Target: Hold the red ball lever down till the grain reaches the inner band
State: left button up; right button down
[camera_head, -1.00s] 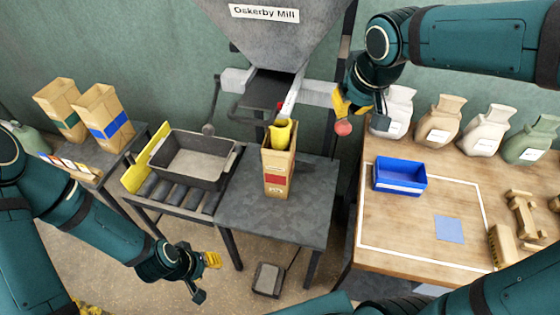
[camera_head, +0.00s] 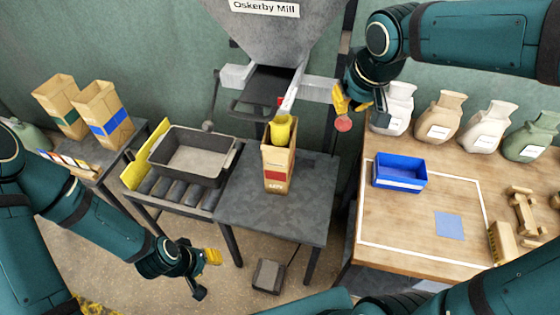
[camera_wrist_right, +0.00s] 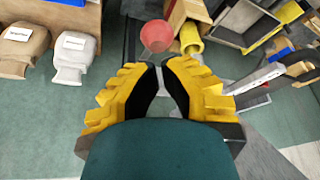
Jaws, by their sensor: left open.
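The red ball (camera_head: 343,123) of the lever is right of the mill's chute; it also shows just beyond my right fingertips in the right wrist view (camera_wrist_right: 156,35). My right gripper (camera_head: 343,106) is just above it, with its fingertips (camera_wrist_right: 158,66) close together. I cannot tell whether they touch the ball. A tan paper bag (camera_head: 278,172) with a red label stands upright under the chute, a yellow piece (camera_head: 281,129) in its mouth. The inner band and grain level cannot be made out. My left gripper (camera_head: 208,270) is open and empty, low at left.
The mill hopper (camera_head: 280,40) hangs above the grey stand (camera_head: 270,222). A grey tray (camera_head: 174,167) rests on rollers at left; two paper bags (camera_head: 105,125) stand further left. A blue bin (camera_head: 400,184) and several sacks occupy the right table (camera_head: 400,244). A pedal-like box (camera_head: 268,276) lies on the floor.

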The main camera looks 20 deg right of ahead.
aim_at(346, 120)
jog(key=shift+f+b, duration=1)
jog(key=shift+f, duration=0.25)
notch_tip(346, 120, down, 2)
jog(key=shift+f+b, duration=0.15)
jog(key=shift+b, duration=0.9)
notch_tip(346, 120, down, 4)
jog(key=b, duration=0.3)
jog(key=shift+f+b, duration=0.25)
jog(key=shift+b, duration=0.15)
notch_tip(346, 120, up, 9)
jog(key=p, duration=0.7)
jog(key=shift+r, duration=0.3)
jog(key=shift+f, duration=0.1)
